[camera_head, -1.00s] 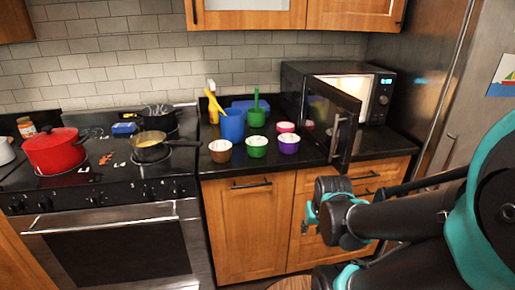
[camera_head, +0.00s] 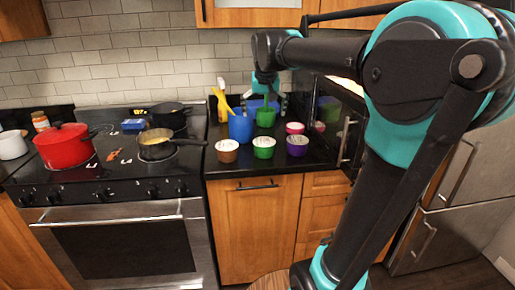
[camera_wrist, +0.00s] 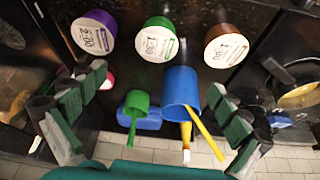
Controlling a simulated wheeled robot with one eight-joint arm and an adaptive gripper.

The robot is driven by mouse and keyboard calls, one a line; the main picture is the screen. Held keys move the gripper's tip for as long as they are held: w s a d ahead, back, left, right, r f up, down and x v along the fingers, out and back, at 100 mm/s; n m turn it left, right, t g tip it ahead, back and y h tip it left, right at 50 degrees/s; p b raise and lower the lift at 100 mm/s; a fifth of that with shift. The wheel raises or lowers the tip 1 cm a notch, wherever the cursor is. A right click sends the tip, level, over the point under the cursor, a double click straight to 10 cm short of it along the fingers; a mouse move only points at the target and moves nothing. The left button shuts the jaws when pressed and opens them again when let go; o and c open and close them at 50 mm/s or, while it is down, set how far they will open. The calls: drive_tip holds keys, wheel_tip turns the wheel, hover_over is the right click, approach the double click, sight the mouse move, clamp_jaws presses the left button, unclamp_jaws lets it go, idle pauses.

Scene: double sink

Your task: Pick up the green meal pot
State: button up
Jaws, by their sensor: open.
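The green meal pot (camera_head: 263,149) stands upright on the dark counter, with a white lid, between a brown pot and a purple pot. In the wrist view the green meal pot (camera_wrist: 158,41) is at the top middle, its lid marked 1:30. My gripper (camera_head: 269,104) points down over the back of the counter, behind the pot and near the green and blue cups. In the wrist view my gripper (camera_wrist: 157,84) is open, its fingers wide apart with nothing held; the pot lies beyond the fingertips.
The brown pot (camera_head: 227,151) and purple pot (camera_head: 297,146) stand close on either side. A blue cup (camera_head: 240,127) with yellow utensils and a green cup (camera_head: 265,118) with a handle stand behind.

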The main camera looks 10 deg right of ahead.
approach(264, 141)
drive_tip(key=x, duration=0.5)
drive_tip(key=shift+s+a+f, duration=0.15)
drive_tip(key=shift+a+f, duration=0.05)
drive_tip(key=shift+a, duration=0.1)
drive_tip(key=shift+d+x, duration=0.15)
drive_tip(key=shift+x, duration=1.2)
drive_tip(key=shift+d+x, duration=0.2)
drive_tip(key=shift+x, duration=1.15)
drive_tip(key=c, duration=1.6)
drive_tip(key=shift+o, duration=0.2)
drive_tip(key=shift+r, duration=0.2)
